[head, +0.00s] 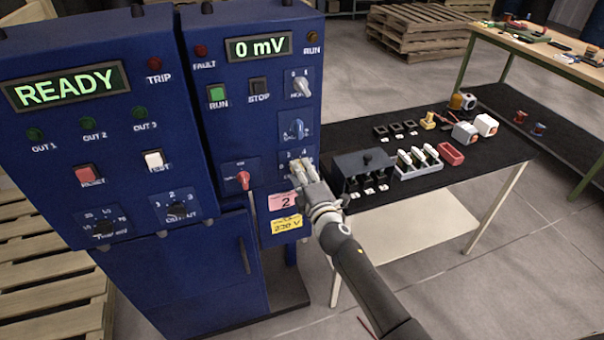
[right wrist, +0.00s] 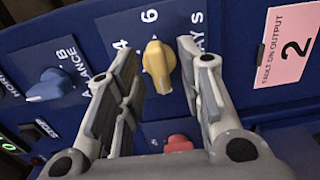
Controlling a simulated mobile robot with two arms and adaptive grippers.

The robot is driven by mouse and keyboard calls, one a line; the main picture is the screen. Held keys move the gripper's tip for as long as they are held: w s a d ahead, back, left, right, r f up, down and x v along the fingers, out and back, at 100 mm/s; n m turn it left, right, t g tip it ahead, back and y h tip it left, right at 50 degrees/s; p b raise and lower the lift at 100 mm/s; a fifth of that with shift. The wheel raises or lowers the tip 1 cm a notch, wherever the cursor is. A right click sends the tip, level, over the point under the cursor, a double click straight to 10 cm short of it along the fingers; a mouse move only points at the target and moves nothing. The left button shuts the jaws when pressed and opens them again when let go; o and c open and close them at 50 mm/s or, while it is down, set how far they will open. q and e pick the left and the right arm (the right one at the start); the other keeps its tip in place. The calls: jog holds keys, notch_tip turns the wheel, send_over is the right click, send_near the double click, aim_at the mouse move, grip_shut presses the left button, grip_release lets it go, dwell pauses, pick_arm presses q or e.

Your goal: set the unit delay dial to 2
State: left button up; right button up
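The yellow unit delay dial (right wrist: 158,66) is on the blue panel in the right wrist view, with "4" and "6" showing near it and lettering ending in "AY S". Other numerals around it are hidden by the fingers. Its long bar runs roughly up and down in that view; which end is the pointer I cannot tell. My right gripper (right wrist: 160,62) is open, with one finger on each side of the dial and small gaps between. In the head view my right gripper (head: 300,174) is at the panel's lower right and mostly covers the dial. My left gripper is out of view.
A blue balance knob (right wrist: 50,86) and a red knob (right wrist: 178,143) are close to the dial. A pink tag (head: 285,201) reading "2" and a yellow "220 V" label (head: 286,224) are below. A black-topped table (head: 480,165) with parts stands right of the cabinet.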

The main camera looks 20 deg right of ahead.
grip_shut()
jog(key=shift+m, duration=0.4)
jog(key=m, duration=1.1)
dwell(0.6)
grip_release()
